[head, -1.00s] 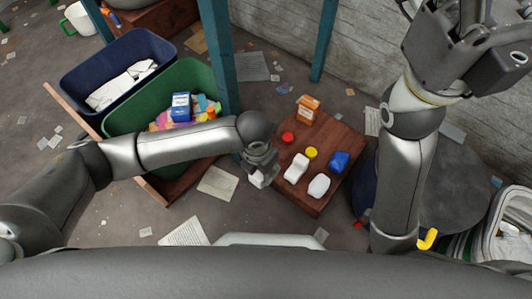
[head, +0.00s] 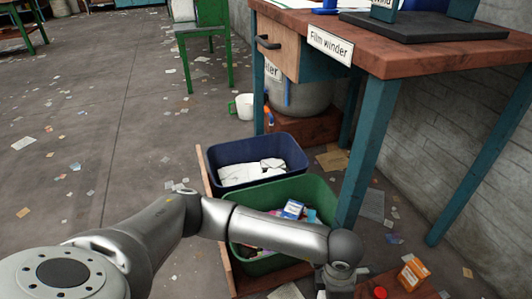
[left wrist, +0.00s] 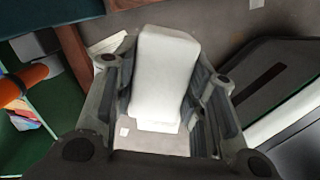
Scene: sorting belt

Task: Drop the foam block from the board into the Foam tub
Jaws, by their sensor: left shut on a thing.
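The white foam block (left wrist: 165,75) fills the middle of the left wrist view, with the fingers of my left gripper (left wrist: 158,100) on either side, shut on it. In the head view my left gripper is at the bottom edge, mostly cut off, beside the wooden board (head: 415,291), and the block cannot be made out there. Two tubs stand left of the board: a dark blue tub (head: 221,155) holding white pieces, and a green tub (head: 318,184) holding small coloured packs. No label shows on either, so I cannot tell which is the Foam tub. My right gripper is out of view.
My left forearm passes over the green tub. An orange box (head: 413,272) and a red cap (head: 380,292) are on the board. A bench (head: 420,62) labelled "Film winder" stands behind, its teal leg (head: 365,160) close to the green tub. Litter lies on the floor.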

